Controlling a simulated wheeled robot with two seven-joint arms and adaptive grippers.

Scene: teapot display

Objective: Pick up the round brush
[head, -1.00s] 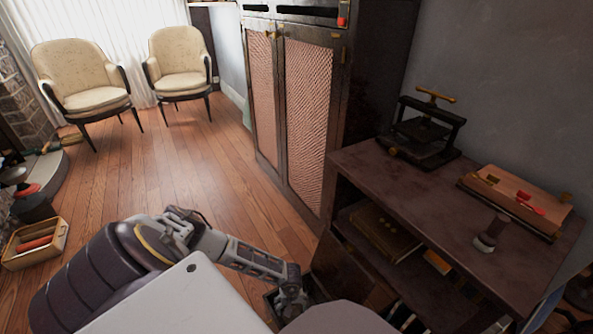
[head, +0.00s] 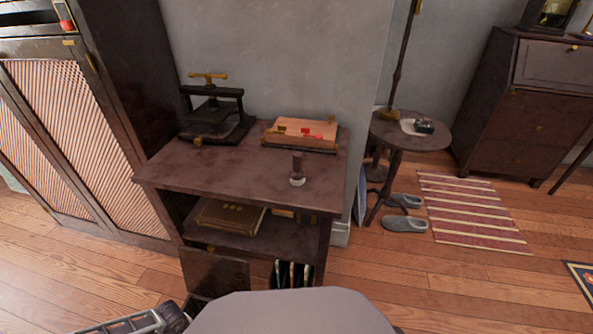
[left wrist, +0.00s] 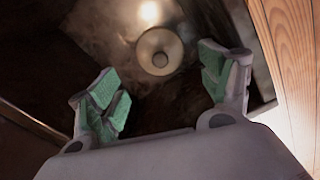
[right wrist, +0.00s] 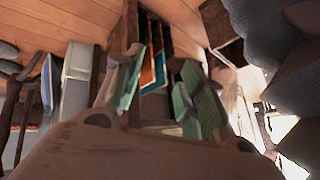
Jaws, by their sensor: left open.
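The likely round brush (head: 297,170), with a dark upright handle and a pale round base, stands on the dark table (head: 215,180) near its front right edge. My left gripper (left wrist: 163,82) is open and empty, with green pads spread apart. Beyond its fingers, a pale round object with a grey centre (left wrist: 160,50) sits on a dark surface; I cannot tell what it is. In the head view my left arm shows only at the bottom edge, below the tabletop. My right gripper (right wrist: 158,95) is open, with nothing visible between its pads.
A press (head: 212,115) and a wooden board with red items (head: 300,133) stand at the back of the tabletop. A round side table (head: 410,135) and slippers (head: 404,224) are to the right.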

